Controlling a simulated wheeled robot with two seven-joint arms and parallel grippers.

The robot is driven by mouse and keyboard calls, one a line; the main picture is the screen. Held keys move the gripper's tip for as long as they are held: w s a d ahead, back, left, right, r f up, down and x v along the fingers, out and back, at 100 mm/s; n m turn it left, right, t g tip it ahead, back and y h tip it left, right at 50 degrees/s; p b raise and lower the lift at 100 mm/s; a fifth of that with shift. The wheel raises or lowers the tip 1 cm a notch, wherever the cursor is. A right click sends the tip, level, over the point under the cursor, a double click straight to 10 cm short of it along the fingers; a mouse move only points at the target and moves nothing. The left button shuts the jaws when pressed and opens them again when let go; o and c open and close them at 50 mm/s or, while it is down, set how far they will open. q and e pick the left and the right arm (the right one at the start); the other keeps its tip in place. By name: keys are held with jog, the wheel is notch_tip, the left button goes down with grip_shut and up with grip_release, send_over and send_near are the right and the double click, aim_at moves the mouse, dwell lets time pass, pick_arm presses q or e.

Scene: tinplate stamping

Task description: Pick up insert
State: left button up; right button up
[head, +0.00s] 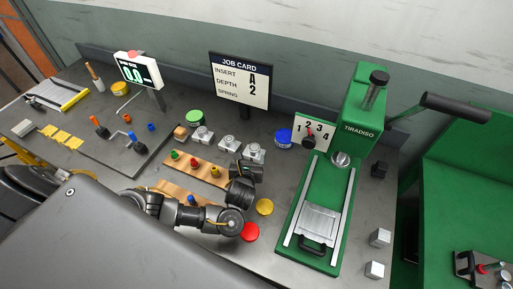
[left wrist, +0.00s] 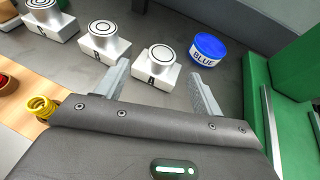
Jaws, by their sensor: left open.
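Three silver inserts with round, ringed tops stand in a row on the bench: a left one (head: 203,134), a middle one (head: 228,145) and a right one (head: 254,152). They also show in the left wrist view as the left (left wrist: 42,18), middle (left wrist: 104,42) and right (left wrist: 156,68) inserts. My left gripper (head: 242,182) is just in front of the right insert. In the left wrist view its two fingers (left wrist: 160,86) are apart and empty, with the right insert ahead between them. My right gripper is not in view.
A blue tin (head: 284,137) stands right of the inserts, before the green press (head: 343,205). A wooden spring rack (head: 197,167) lies left of my gripper. The job card (head: 240,80) reads insert A, depth 2.

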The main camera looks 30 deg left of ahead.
aim_at(255, 146)
pick_arm(q)
jog(key=shift+s+d+f, duration=0.2)
jog(key=shift+d, duration=0.1)
jog(key=b+x, duration=0.1)
jog(key=x, duration=0.3)
jog(key=shift+w+a+f, duration=0.15)
jog(key=shift+w, duration=0.2)
jog(key=shift+x, duration=3.05)
jog(key=shift+r, duration=0.2)
jog(key=c, duration=1.5)
